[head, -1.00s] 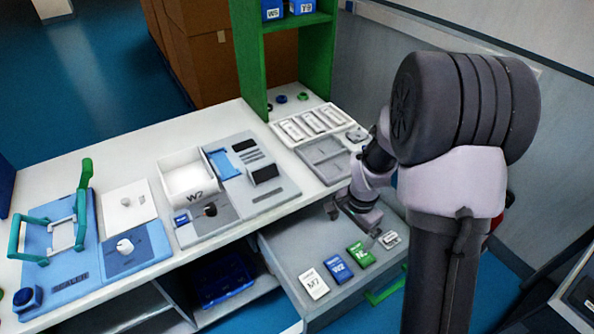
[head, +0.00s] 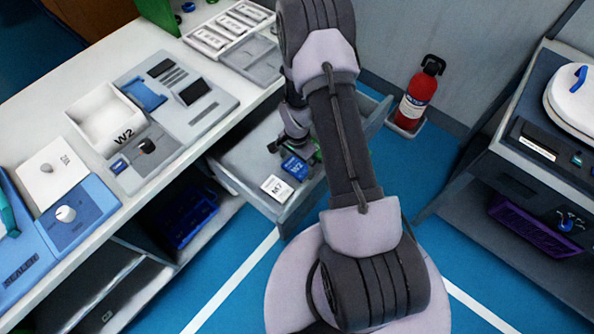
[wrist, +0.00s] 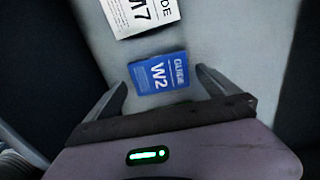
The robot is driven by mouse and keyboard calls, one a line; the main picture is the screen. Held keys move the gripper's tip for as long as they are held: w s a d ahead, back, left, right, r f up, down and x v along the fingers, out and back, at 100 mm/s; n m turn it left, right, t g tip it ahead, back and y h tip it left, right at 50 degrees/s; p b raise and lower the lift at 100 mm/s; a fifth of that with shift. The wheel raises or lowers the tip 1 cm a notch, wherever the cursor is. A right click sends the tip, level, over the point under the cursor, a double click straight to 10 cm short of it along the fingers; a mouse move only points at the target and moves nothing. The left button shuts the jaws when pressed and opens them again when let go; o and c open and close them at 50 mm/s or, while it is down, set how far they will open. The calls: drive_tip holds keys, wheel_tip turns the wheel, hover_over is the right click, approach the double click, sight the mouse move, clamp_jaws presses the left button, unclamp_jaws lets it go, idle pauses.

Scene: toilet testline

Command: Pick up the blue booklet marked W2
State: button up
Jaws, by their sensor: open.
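The blue booklet marked W2 (head: 295,165) lies flat in the open grey drawer (head: 228,172). In the wrist view the booklet (wrist: 160,74) lies just ahead of my gripper (wrist: 162,82), roughly centred between its two fingers. The fingers are open, and I cannot tell how far above the booklet they are. In the head view my gripper (head: 287,143) is over the drawer beside the booklet and partly hidden by my arm.
A white M7 booklet (head: 276,188) lies beside the blue one and also shows in the wrist view (wrist: 135,14). A green booklet (head: 317,155) is mostly hidden behind my arm. The drawer walls surround them. A red fire extinguisher (head: 418,95) stands at the right.

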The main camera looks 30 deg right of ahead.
wheel_tip(320, 180, down, 2)
drive_tip(key=shift+f, duration=0.1)
drive_tip(key=c, duration=1.3)
